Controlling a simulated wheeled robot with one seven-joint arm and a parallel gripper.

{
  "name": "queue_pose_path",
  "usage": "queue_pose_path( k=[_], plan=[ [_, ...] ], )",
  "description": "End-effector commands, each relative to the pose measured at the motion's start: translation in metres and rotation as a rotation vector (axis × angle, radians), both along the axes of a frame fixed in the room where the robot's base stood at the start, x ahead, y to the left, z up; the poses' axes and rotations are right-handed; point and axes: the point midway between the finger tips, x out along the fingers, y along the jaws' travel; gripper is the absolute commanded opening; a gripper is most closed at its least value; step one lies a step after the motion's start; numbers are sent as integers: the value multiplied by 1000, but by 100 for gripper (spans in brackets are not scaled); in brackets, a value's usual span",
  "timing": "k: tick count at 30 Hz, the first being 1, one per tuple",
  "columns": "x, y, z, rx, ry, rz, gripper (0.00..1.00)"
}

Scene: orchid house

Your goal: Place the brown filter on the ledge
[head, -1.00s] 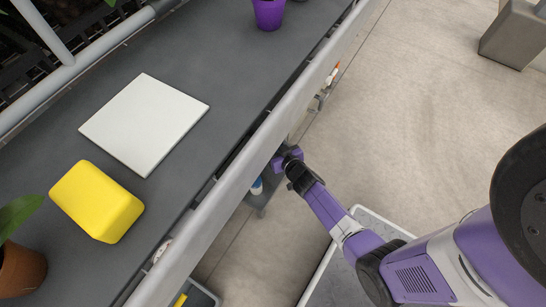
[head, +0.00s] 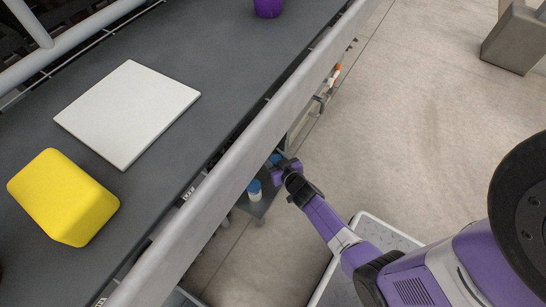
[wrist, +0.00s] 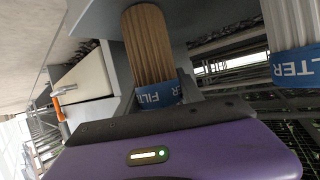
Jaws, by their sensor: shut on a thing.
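The brown filter (wrist: 148,45) is ribbed with a blue lettered band, and my gripper is shut on it in the wrist view. I cannot tell whether the brown filter touches the ledge.
A white filter with a blue band (wrist: 290,30) stands close beside; it also shows in the head view (head: 255,190). The bench rail (head: 235,150) runs above. On the bench are a white board (head: 128,112), a yellow block (head: 62,198) and a purple pot (head: 268,7).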

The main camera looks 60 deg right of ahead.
Motion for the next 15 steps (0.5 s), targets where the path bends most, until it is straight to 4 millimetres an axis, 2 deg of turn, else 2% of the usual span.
queue_pose_path(
  k=[2, 3, 6, 15],
  plan=[
    [0, 0, -3, 0, -1, 0, 0],
    [0, 0, -3, -1, 0, 0, 46],
    [0, 0, -2, 0, 0, 0, 65],
    [0, 0, -2, 0, 0, 0, 66]
  ],
)
